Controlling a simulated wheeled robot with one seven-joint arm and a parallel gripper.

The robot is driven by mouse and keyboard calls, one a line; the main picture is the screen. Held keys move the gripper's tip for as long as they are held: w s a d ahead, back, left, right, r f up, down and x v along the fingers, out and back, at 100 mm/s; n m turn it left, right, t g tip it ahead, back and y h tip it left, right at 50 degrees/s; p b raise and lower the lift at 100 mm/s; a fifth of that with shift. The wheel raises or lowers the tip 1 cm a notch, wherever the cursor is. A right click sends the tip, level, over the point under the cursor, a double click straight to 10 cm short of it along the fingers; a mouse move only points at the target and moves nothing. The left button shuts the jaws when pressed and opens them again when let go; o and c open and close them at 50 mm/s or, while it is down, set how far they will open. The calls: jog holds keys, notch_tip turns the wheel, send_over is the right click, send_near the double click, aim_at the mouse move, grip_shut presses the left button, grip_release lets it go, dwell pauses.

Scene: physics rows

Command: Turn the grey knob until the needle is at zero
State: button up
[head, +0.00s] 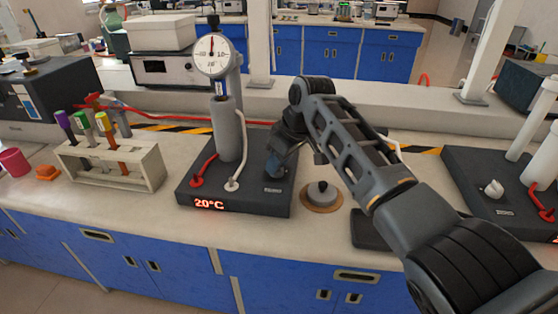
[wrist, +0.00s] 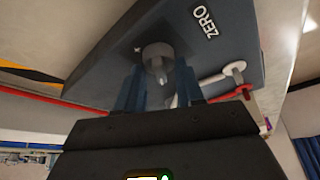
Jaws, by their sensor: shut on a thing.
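The dial gauge (head: 213,56) stands on top of a grey cylinder on a dark instrument base (head: 235,198). Its needle points nearly straight up; its numbers are too small to read surely. My gripper (head: 278,172) is low over the right side of the base. In the wrist view the grey knob (wrist: 158,58) sits on the base between my two fingers (wrist: 158,85), and my gripper is shut on it. The label ZERO (wrist: 205,22) is beside the knob. In the head view the knob is hidden by my gripper.
The base display (head: 209,204) reads 20°C. A tube rack (head: 112,165) stands to the left. A grey weight-like piece on a round brown pad (head: 321,204) lies close right of the base. Another instrument (head: 495,190) stands further right.

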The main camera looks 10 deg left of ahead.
jog(key=o, duration=1)
jog(key=v, duration=0.7)
jog(key=shift+r, duration=0.3)
jog(key=shift+s+d, duration=0.1)
